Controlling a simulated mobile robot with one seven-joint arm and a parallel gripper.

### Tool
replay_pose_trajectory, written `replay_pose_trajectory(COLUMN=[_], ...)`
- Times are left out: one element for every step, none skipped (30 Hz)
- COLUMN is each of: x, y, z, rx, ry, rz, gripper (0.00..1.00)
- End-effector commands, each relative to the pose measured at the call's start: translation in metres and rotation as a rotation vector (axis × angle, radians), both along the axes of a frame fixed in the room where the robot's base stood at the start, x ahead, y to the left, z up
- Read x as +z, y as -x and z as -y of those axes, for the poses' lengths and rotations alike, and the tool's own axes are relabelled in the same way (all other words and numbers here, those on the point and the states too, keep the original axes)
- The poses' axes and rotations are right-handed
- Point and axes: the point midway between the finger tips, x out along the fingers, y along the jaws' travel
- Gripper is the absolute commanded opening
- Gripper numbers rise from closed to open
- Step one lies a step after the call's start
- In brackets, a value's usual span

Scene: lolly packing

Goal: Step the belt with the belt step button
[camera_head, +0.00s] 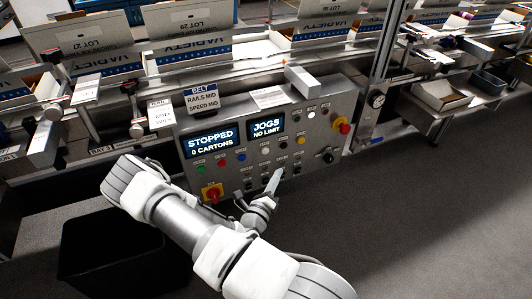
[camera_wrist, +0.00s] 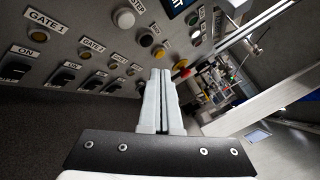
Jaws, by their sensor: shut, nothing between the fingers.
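The grey control panel (camera_head: 342,98) stands at the middle of the head view, with two lit screens. One screen (camera_head: 211,141) reads STOPPED, 0 CARTONS; the other (camera_head: 266,130) reads JOGS, NO LIMIT. My gripper (camera_head: 277,174) is in front of the panel's lower part, its fingers pressed together and empty. In the wrist view the shut fingers (camera_wrist: 160,76) point toward the panel's button rows. A large white button (camera_wrist: 124,18) lies up and left of the tips. The small labels are hard to read, so I cannot tell which button is the belt step one, or whether the tips touch the panel.
A red-and-yellow stop knob (camera_head: 212,193) sits at the panel's lower left, another (camera_head: 342,125) at its right edge. Rails with cartons (camera_head: 190,48) run behind the panel. A black bin (camera_head: 105,265) stands on the floor at left. Floor to the right is clear.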

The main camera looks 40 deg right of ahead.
Motion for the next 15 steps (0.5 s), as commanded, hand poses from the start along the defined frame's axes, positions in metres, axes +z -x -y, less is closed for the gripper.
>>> replay_pose_trajectory(x=[-0.002, -0.001, -0.001, -0.002, -0.002, -0.002, -0.002, -0.002, -0.001, -0.001, 0.0, 0.0, 0.0, 0.0, 0.0], y=[-0.007, -0.011, -0.017, -0.021, -0.025, -0.031, -0.036, -0.04, -0.045, -0.048, -0.052, -0.056, -0.059, -0.061, -0.064], z=[0.002, 0.003, 0.004, 0.005, 0.006, 0.007, 0.008, 0.009, 0.011, 0.012, 0.013, 0.013, 0.014, 0.015, 0.016], rx=[0.0, 0.001, 0.002, 0.002, 0.001, 0.002, 0.003, 0.003, 0.003, 0.003, 0.002, 0.002, 0.002, 0.001, 0.0], ry=[-0.001, 0.0, 0.0, -0.001, -0.001, -0.002, -0.001, 0.0, 0.0, 0.0, 0.0, 0.0, 0.0, 0.001, 0.001], rz=[0.004, 0.004, 0.006, 0.006, 0.005, 0.006, 0.005, 0.005, 0.005, 0.004, 0.003, 0.003, 0.003, 0.003, 0.002], gripper=[0.0, 0.0, 0.0, 0.0, 0.0, 0.0, 0.0, 0.0, 0.0, 0.0, 0.0, 0.0, 0.0, 0.0, 0.0])
